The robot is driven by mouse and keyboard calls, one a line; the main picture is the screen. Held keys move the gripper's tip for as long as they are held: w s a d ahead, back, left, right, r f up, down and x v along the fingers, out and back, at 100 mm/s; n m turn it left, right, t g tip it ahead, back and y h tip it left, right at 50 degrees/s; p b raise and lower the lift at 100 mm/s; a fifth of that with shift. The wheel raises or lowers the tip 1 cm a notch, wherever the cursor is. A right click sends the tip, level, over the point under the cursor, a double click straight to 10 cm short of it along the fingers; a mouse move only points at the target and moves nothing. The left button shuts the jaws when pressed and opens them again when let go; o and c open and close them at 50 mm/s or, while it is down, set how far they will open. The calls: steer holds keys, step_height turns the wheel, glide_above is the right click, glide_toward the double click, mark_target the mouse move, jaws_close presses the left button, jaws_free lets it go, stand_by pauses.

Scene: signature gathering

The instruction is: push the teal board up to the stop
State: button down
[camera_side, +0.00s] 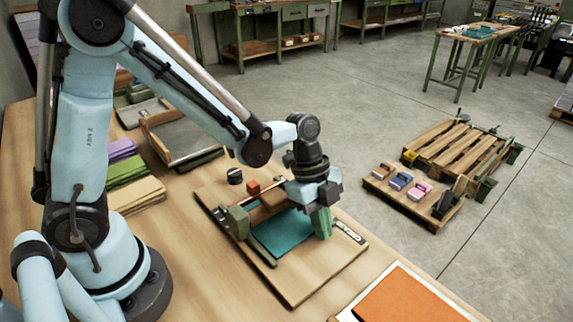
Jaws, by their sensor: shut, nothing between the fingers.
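The teal board (283,236) lies flat on a wooden base board (310,283) on the workbench. My gripper (323,226) is shut and empty, pointing down at the right end of the teal board. It looks close against that end, but I cannot tell whether it touches. A green block (238,222) stands at the left of the teal board and may be the stop. My wrist hides part of the fixture behind the board.
A small orange block (253,188) and a dark round tin (234,176) are behind the fixture. An orange sheet (410,298) lies at the front right. Folded cloths (125,175) and a grey tray (185,138) are at the left. The bench edge is to the right.

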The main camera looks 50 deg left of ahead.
steer(key=shift+d+r, duration=0.25)
steer(key=shift+d, duration=0.4)
steer(key=shift+d+r, duration=0.25)
steer(key=shift+d, duration=0.35)
steer(key=v, duration=0.8)
step_height(320, 180, up, 3)
steer(key=n+t+y, duration=0.1)
steer(key=n+t, duration=0.2)
steer(key=n, duration=0.4)
glide_above(292, 224)
steer(key=a+n+t, duration=0.1)
steer(key=n, duration=0.1)
steer(key=s+a+n+t+y, duration=0.1)
steer(key=a+n, duration=0.1)
steer(key=n, duration=0.1)
steer(key=s+a+n+t+y, duration=0.1)
steer(key=a+n, duration=0.1)
steer(key=n, duration=0.1)
steer(key=shift+s+a+r, duration=0.15)
steer(key=shift+s+r, duration=0.05)
steer(key=shift+s, duration=0.05)
steer(key=shift+s+a+n+t+y, duration=0.15)
steer(key=shift+a+n+t+y, duration=0.15)
steer(key=shift+n, duration=0.4)
steer(key=shift+s+a+n+t+y, duration=0.2)
steer(key=shift+a+n+t, duration=0.15)
steer(key=shift+n, duration=0.35)
